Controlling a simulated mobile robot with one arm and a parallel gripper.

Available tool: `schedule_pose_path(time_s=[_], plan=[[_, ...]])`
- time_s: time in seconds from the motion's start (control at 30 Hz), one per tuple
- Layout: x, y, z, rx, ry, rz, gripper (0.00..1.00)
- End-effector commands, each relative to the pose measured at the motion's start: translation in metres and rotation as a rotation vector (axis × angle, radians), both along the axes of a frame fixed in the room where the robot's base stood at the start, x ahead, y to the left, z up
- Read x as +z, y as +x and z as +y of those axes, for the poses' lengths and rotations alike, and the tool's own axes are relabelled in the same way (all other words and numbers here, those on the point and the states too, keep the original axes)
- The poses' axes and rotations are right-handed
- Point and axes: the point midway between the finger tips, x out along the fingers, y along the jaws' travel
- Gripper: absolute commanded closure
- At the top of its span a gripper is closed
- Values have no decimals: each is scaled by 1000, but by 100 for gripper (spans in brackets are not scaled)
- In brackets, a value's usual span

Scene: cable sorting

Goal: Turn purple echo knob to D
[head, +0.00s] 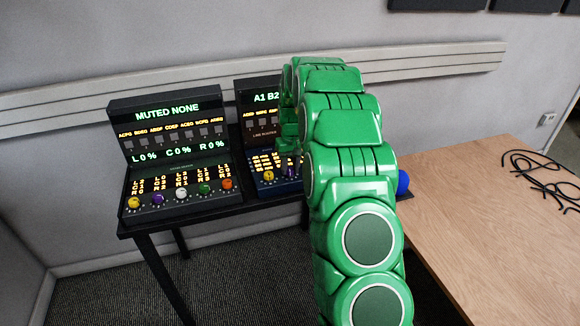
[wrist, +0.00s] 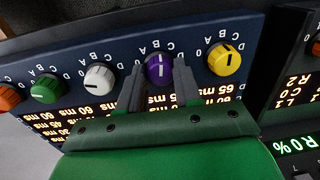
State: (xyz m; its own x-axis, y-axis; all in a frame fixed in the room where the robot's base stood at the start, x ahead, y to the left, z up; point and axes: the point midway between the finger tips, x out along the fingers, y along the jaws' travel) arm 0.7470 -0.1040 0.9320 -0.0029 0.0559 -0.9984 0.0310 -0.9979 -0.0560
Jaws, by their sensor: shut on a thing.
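The purple knob (wrist: 158,69) sits on a dark blue panel (wrist: 190,35) in the wrist view, between a white knob and a yellow knob. A white mark shows on its face. Letters ring it on the panel, but I cannot tell surely which one the mark points to. My gripper (wrist: 159,80) has one finger on each side of the purple knob and is shut on it. In the head view the blue console (head: 263,188) is partly hidden behind my arm, and my gripper is over it.
A yellow knob (wrist: 224,59), a white knob (wrist: 100,77) and a green knob (wrist: 46,89) are close by. Another console (head: 185,165) with coloured knobs stands at left on the black table. A wooden table (head: 480,220) at right holds black cables (head: 545,172).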

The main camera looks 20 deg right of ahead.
Motion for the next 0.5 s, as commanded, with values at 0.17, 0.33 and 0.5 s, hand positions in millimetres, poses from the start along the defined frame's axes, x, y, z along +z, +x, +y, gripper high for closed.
schedule_pose_path(time_s=[0.17, 0.33, 0.5], plan=[[2, 1, 0, -169, 0, -5, 97], [2, 0, 0, -331, 2, -4, 97], [2, 0, 0, -491, 1, -5, 97]])
